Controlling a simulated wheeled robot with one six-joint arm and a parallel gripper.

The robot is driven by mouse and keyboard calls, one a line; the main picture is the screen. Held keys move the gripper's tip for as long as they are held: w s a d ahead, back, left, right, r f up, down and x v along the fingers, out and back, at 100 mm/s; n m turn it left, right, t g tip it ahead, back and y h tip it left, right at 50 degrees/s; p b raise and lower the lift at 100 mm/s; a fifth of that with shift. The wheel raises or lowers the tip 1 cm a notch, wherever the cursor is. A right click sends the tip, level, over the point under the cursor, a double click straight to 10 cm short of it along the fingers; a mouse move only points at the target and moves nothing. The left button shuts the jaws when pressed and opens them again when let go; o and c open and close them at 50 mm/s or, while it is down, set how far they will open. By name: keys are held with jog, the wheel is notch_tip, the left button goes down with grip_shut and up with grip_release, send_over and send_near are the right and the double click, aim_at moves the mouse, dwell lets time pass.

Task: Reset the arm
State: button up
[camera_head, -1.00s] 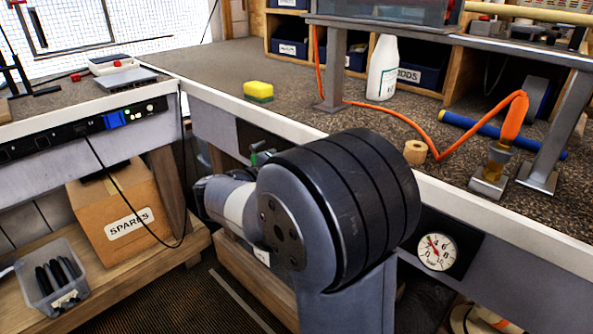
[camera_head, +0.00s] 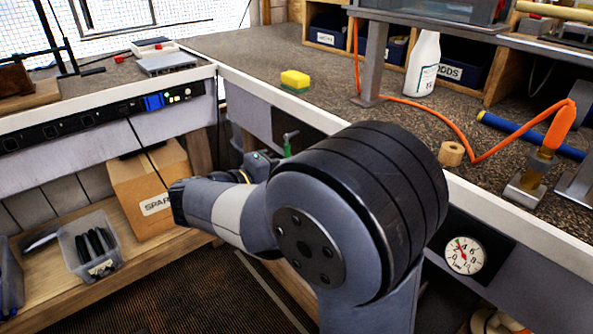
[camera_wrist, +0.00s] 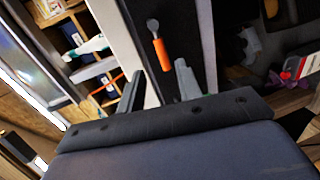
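My gripper (camera_wrist: 160,82) shows in the wrist view with its two fingers apart, a dark one on the left and a grey one on the right. I see nothing held between them. An orange-handled tool (camera_wrist: 160,50) lies beyond the fingertips against a dark surface. In the head view my own arm fills the middle, in front of the bench edge, and I cannot make out the fingers there.
The bench carries a yellow sponge (camera_head: 295,80), a white bottle (camera_head: 422,63), a tape roll (camera_head: 451,153) and an orange hose (camera_head: 440,112). A gauge (camera_head: 464,255) is on the bench front. Below left are a cardboard box (camera_head: 150,188) and a clear bin (camera_head: 90,245).

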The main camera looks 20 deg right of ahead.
jog(key=b+x, duration=0.1)
jog(key=x, duration=0.9)
jog(key=shift+d+f+b, duration=0.1)
jog(key=shift+f+b, duration=0.05)
jog(key=shift+b, duration=0.25)
jog(key=shift+w+d, duration=0.1)
jog(key=shift+d, duration=0.25)
jog(key=shift+a, duration=0.15)
